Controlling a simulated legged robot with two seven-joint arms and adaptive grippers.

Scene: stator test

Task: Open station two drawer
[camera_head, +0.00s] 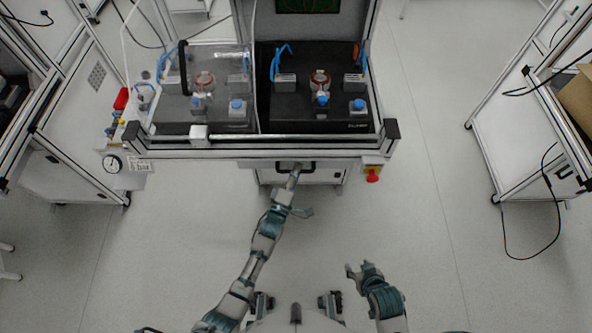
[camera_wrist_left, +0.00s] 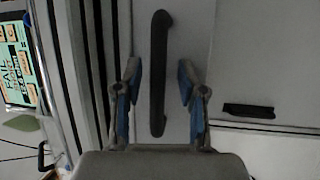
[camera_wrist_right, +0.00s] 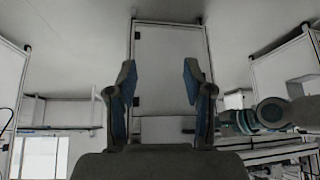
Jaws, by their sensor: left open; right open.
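The station drawer (camera_head: 325,176) has a pale front below the middle workbench and looks shut. Its black bar handle (camera_head: 309,165) shows under the bench's front edge. In the left wrist view the handle (camera_wrist_left: 158,40) stands upright between my two fingers, and I see no clear contact. My left gripper (camera_head: 294,173) is open at the handle, its fingers (camera_wrist_left: 158,85) on either side of it. My right gripper (camera_head: 359,269) is open and empty, low in front of the bench and away from the drawer. It also shows open in the right wrist view (camera_wrist_right: 158,85).
The bench carries two black fixture plates, the left under a clear cover (camera_head: 222,60). A red emergency stop (camera_head: 373,174) sits right of the drawer, a gauge (camera_head: 112,163) at the left. A dark recessed grip (camera_wrist_left: 249,110) shows beside the handle.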

